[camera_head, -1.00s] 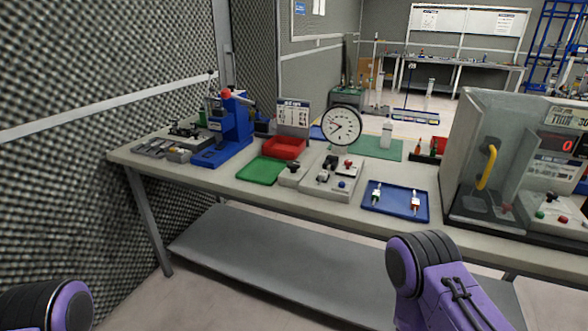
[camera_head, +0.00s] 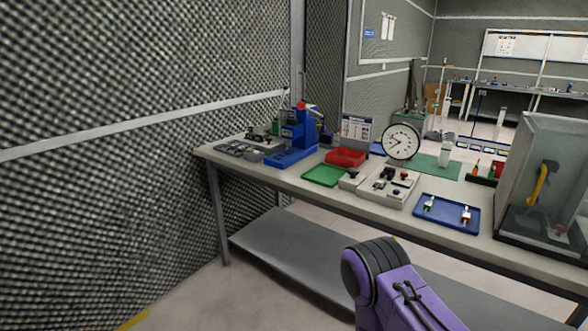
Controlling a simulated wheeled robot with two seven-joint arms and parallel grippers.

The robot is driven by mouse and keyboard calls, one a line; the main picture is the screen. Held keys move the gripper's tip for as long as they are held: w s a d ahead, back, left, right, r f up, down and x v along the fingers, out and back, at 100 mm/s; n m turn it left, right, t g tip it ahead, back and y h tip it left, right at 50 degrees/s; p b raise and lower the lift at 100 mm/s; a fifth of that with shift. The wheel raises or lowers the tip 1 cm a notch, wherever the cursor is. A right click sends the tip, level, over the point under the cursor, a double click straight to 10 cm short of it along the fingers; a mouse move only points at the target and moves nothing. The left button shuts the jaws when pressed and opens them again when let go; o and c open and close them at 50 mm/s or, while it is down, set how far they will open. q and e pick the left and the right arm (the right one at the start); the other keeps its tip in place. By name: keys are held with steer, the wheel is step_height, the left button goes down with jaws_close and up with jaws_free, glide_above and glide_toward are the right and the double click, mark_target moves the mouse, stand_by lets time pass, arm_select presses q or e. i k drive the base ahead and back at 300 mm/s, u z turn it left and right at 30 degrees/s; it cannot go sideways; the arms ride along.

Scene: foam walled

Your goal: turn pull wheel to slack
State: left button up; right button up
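I cannot make out a pull wheel for certain at this distance. A blue bench device (camera_head: 297,137) with a red top stands on the back left of the workbench (camera_head: 330,185). A round white dial gauge (camera_head: 398,146) with a dark rim stands upright to its right. One purple link of my arm shows at the bottom right. Neither gripper is in view.
A green tray (camera_head: 325,175), a red bin (camera_head: 346,157) and a blue tray (camera_head: 446,226) with two small parts lie on the bench. A clear-walled enclosure (camera_head: 529,160) with a yellow handle stands at the right. A foam wall (camera_head: 100,210) closes the left; floor at front left is clear.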

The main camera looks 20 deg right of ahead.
mark_target(354, 172)
steer(key=u, duration=0.15)
steer(key=i, duration=0.95)
steer(key=z, duration=1.75)
